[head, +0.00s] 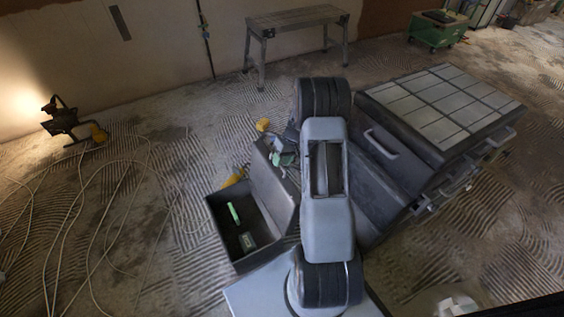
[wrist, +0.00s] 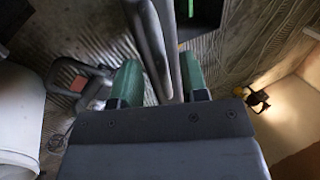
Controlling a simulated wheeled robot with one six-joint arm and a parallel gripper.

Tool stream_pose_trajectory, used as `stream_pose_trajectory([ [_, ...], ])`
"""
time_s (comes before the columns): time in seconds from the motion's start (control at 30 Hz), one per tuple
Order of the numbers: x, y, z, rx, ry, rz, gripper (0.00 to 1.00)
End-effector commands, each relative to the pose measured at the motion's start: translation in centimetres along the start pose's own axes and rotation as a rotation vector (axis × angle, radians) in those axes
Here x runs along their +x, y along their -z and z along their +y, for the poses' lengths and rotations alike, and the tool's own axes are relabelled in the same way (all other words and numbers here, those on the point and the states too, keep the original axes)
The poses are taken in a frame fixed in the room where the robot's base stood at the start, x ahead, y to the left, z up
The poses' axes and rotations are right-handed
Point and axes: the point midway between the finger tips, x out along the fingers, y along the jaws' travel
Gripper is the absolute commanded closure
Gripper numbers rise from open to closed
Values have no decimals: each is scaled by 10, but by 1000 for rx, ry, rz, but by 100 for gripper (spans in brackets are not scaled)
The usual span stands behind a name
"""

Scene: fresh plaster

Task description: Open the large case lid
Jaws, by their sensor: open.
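The large grey case (head: 232,256) stands open-topped on the floor left of my arm, with its dark inside showing. Its lid (head: 272,192) appears to stand raised along the case's right side. My gripper (head: 282,158), with green fingers, is at the lid's upper edge, partly hidden by my arm. In the wrist view my gripper (wrist: 158,88) is open, with a finger on each side of a grey bar-like edge (wrist: 152,40), which seems to be the lid's rim. I cannot tell whether the fingers touch it. The case's dark inside shows at the top.
A green tool (head: 234,213) and a small item (head: 247,241) lie in the case. A grey tile-topped cabinet (head: 450,105) stands right of my arm. Pale cables (head: 100,215) lie on the left floor near a lamp (head: 66,120). A trestle bench (head: 296,18) stands behind.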

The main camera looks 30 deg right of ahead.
Motion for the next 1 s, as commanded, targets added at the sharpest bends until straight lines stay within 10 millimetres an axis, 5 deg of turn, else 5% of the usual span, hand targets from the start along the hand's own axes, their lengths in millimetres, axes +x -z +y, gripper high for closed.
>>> stream_pose_trajectory([
  [0.37, 4, 0, 0, 0, 0, 0, 60],
  [0.8, 4, 0, 0, 0, 0, 0, 100],
  [1.0, 3, 0, 0, 0, -1, 0, 100],
])
